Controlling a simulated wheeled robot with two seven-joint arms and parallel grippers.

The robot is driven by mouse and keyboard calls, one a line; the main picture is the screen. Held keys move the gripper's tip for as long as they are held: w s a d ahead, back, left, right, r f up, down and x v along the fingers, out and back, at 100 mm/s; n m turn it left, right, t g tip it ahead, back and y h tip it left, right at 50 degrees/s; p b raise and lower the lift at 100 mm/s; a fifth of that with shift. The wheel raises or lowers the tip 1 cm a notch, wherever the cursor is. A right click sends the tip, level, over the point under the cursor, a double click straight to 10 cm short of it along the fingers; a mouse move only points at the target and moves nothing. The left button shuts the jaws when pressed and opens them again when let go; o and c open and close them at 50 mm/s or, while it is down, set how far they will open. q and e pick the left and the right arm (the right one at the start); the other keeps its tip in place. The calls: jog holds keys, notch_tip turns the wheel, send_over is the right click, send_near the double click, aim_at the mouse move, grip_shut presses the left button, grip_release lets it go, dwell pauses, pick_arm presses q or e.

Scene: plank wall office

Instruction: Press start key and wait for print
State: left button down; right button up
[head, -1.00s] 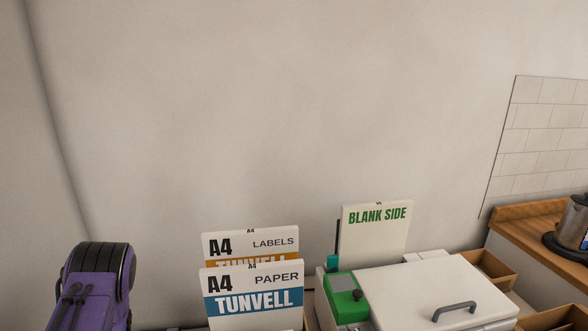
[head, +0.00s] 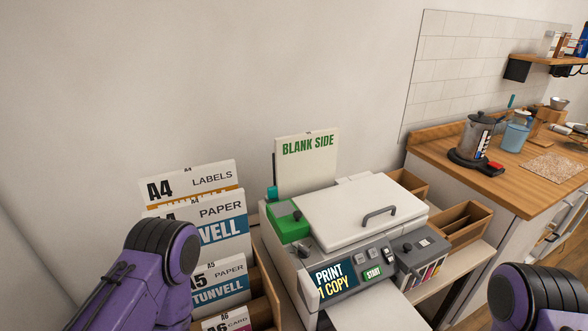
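The printer (head: 308,277) stands on a low shelf in the head view, with a grey lid handle on its white lid (head: 345,212). Its screen (head: 335,279) reads "PRINT 1 COPY". The green START key (head: 373,273) sits just right of the screen. A sheet marked "BLANK SIDE" (head: 307,165) stands upright in the rear feed. A white tray or sheet (head: 372,313) extends from the printer's front. My purple left arm is at lower left and my purple right arm at lower right; both grippers are out of view.
Paper packs marked A4 (head: 205,210) and A5 stand in a wooden rack left of the printer. Wooden trays (head: 460,222) lie to its right.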

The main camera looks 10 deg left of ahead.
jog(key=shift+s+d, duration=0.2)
